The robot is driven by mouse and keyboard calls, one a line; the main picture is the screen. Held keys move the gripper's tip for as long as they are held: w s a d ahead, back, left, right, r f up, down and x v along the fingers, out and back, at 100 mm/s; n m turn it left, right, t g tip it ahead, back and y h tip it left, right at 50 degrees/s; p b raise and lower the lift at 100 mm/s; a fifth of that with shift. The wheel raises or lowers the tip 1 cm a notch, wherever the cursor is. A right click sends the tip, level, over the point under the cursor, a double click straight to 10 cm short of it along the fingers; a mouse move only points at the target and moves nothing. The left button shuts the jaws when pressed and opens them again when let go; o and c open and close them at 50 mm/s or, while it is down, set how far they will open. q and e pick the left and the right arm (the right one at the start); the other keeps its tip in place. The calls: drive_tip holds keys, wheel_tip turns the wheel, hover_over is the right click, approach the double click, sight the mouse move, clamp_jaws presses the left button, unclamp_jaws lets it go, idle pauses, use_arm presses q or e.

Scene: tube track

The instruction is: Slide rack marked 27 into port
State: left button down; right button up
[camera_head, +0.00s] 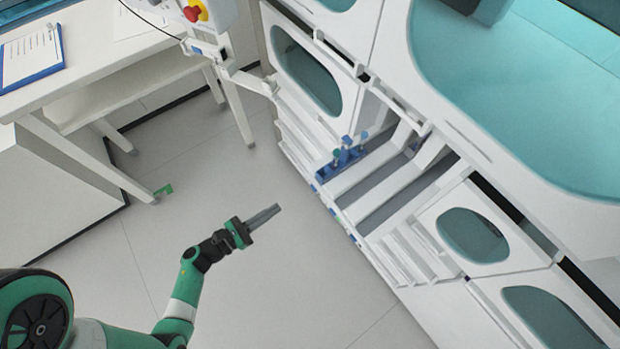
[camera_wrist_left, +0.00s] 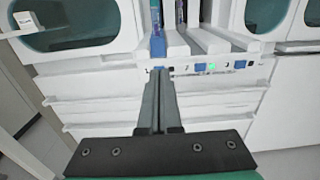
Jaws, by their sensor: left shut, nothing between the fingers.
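A narrow blue rack (camera_head: 325,173) holding a few blue- and teal-capped tubes stands in a lane on the front of the white machine. Its front end also shows in the left wrist view (camera_wrist_left: 158,48), just beyond my fingertips. No number can be read on it. Grey and white lanes (camera_head: 390,205) lie beside it, with small blue labels and a lit green light (camera_wrist_left: 211,67) along the front edge. My left gripper (camera_head: 277,208) is shut and empty, pointing at the machine; in the wrist view, its fingers (camera_wrist_left: 160,73) line up with the rack's end. A gap separates them in the head view. My right gripper is out of view.
White machine doors with dark teal windows (camera_head: 472,235) flank the lanes. A white desk with a blue clipboard (camera_head: 32,56) stands at the upper left. A small green object (camera_head: 163,189) is near a desk leg. The floor around my left gripper is clear.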

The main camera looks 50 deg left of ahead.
sight(320, 178)
use_arm(q)
drive_tip(key=w, duration=0.4)
drive_tip(key=w+b, duration=0.1)
drive_tip(key=w, duration=0.9)
drive_tip(key=shift+d+r+b, duration=0.2)
drive_tip(key=shift+d+b, duration=0.2)
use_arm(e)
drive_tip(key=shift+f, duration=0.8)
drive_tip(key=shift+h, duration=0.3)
